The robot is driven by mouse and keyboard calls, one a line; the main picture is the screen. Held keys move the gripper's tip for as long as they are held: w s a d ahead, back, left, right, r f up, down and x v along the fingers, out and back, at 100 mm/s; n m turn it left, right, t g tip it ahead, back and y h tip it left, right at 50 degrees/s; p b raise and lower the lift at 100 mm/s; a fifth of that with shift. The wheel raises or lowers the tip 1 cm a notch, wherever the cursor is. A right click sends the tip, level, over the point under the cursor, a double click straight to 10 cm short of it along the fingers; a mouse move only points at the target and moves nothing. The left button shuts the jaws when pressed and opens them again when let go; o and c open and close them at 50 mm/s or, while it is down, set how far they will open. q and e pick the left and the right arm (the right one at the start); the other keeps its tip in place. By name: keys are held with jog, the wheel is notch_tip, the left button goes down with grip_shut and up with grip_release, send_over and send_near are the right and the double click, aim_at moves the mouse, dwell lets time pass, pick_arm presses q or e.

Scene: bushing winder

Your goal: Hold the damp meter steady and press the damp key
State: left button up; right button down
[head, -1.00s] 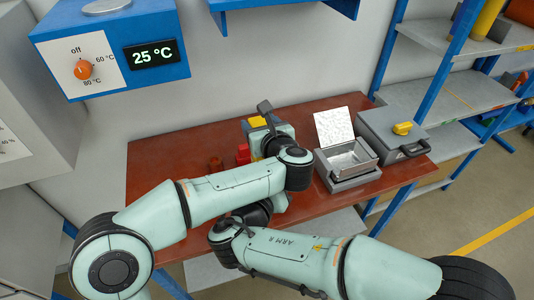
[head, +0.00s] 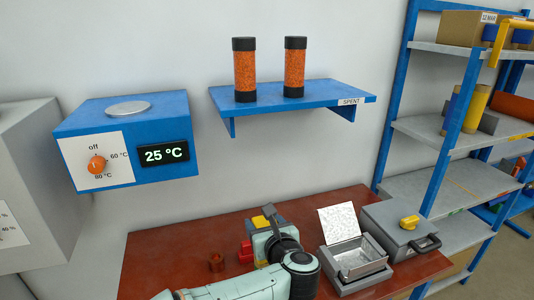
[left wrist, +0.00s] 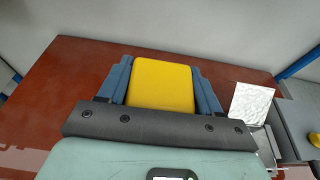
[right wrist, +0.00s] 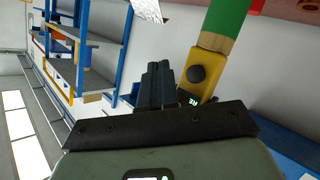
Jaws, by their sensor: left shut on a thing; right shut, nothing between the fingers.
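The damp meter is a yellow block (left wrist: 162,84) between the two blue-grey fingers of my left gripper (left wrist: 163,80), which is shut on it. In the head view, the meter's yellow top (head: 261,222) shows over the table's back part. In the right wrist view, a yellow body (right wrist: 205,72) carries a round black key (right wrist: 197,74) and a small lit display whose reading I cannot make out. My right gripper (right wrist: 158,72) is shut and empty, just left of that body in the picture. Whether its tips touch the key I cannot tell. The head view does not show my right gripper.
A blue heater box (head: 125,140) reads 25 °C. A blue shelf (head: 290,97) holds two orange tubes.

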pick_arm(q)
jog(key=shift+a+f, duration=0.1)
pick_arm(e)
notch_tip(320, 180, down, 13)
jog(key=s+a+m+g+y, duration=0.25)
jog(key=g+y, duration=0.35)
jog(key=y, duration=0.4)
jog(key=w+d+r+m+t+y, duration=0.1)
jog(key=d+r+m+t+y, duration=0.25)
jog(key=r, duration=0.25)
jog(key=w+d+r+m+t+y, duration=0.2)
jog(key=d+r+m+t+y, duration=0.15)
jog(key=r+m, duration=0.2)
jog(key=x, duration=0.6)
jog(key=shift+a+r+t+h, duration=0.3)
jog(key=shift+a+r+t, duration=0.1)
jog(key=shift+a+r, duration=0.1)
